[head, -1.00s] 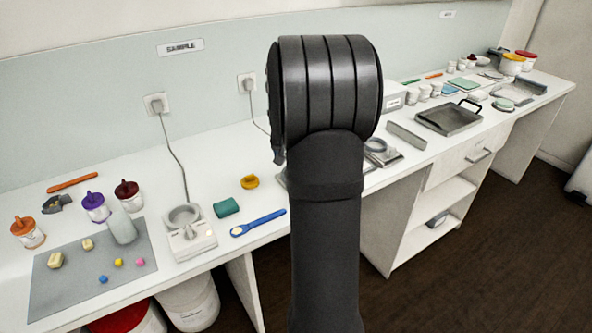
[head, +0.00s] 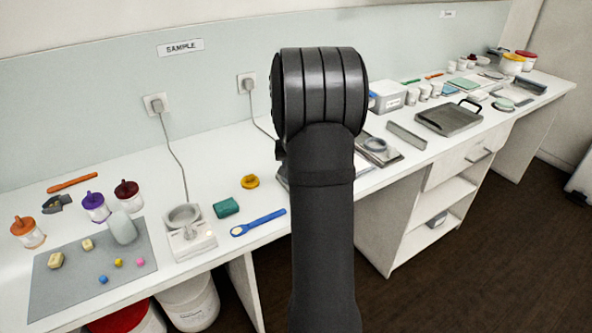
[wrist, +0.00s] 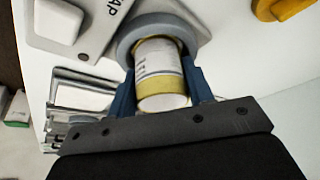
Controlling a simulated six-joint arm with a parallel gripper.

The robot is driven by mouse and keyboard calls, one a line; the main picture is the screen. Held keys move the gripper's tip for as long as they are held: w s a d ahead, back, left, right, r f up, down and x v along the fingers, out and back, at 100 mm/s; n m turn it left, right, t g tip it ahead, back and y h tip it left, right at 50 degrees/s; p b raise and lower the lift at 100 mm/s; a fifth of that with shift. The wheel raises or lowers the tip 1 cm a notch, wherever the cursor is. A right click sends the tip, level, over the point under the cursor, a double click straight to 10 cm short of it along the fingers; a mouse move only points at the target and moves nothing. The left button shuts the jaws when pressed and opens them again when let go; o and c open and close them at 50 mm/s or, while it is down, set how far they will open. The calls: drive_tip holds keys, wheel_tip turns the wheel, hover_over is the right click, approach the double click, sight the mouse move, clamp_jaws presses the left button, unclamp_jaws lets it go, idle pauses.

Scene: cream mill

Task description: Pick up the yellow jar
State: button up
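The yellow jar (wrist: 160,65) shows in the wrist view as a white-labelled cylinder with yellow bands and a pale end towards me. It is between the two blue fingers of my gripper (wrist: 160,88), which press close on both sides of it. A grey ring (wrist: 128,42) surrounds the jar's far end; I cannot tell whether the jar stands inside it or is in front of it. In the head view my own arm hides the gripper and the jar.
In the wrist view a pale lettered plate (wrist: 92,30) is beside the ring, and a yellow-orange object (wrist: 280,8) is at top right. In the head view a blue-handled spoon (head: 258,223), a green block (head: 226,207) and a yellow object (head: 250,182) lie left of my arm.

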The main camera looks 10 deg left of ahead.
drive_tip(key=shift+c, duration=1)
